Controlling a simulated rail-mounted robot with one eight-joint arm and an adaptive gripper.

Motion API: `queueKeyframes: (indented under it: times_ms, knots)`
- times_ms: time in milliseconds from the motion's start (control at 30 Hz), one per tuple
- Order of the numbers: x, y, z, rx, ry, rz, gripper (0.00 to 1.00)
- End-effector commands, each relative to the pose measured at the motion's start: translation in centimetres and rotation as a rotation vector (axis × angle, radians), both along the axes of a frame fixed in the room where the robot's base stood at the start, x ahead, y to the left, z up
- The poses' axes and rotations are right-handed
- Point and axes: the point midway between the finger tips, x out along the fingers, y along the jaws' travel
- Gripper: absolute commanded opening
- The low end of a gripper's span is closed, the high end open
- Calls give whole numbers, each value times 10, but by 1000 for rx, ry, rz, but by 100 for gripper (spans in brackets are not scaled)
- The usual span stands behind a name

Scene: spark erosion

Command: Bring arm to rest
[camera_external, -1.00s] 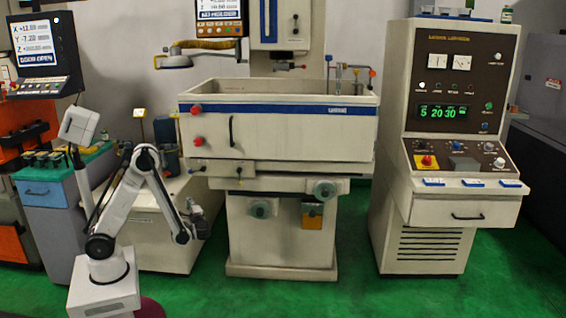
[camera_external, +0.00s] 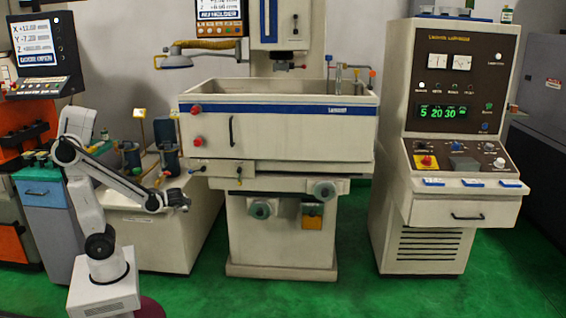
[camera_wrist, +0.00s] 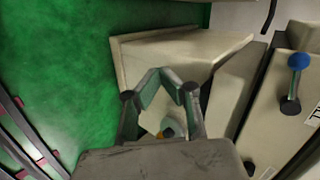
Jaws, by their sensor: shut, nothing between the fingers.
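My arm stands at the lower left of the external view, its upper links raised and bent over, with the forearm slanting down to the right. My gripper (camera_external: 182,200) is at its end, in front of the low white cabinet and left of the spark erosion machine (camera_external: 280,137). In the wrist view my gripper (camera_wrist: 160,73) has its two fingers brought together at the tips. Nothing is held between them.
The low cabinet (camera_external: 150,245) with dark cylinders (camera_external: 168,135) on top stands just behind my gripper. The control cabinet (camera_external: 425,240) is at the right. A monitor (camera_external: 42,50) hangs at the upper left. Green floor (camera_external: 210,285) is open in front.

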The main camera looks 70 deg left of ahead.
Motion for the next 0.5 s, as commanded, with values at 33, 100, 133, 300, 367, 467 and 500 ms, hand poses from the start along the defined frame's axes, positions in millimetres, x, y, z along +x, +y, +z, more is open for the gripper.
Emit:
queueKeyframes:
  times_ms: [33, 100, 133, 300, 367, 467, 500]
  knots:
    - [-6, -7, 0, -50, -20, -7, 0]
    - [-12, -20, 0, -125, -49, -17, 0]
    - [-15, -25, 0, -157, -62, -21, 0]
    - [-31, -58, 1, -343, -139, -35, 0]
    - [-38, -70, 2, -408, -168, -37, 0]
    - [-48, -91, 5, -517, -215, -36, 0]
    - [-52, -98, 7, -559, -235, -35, 0]
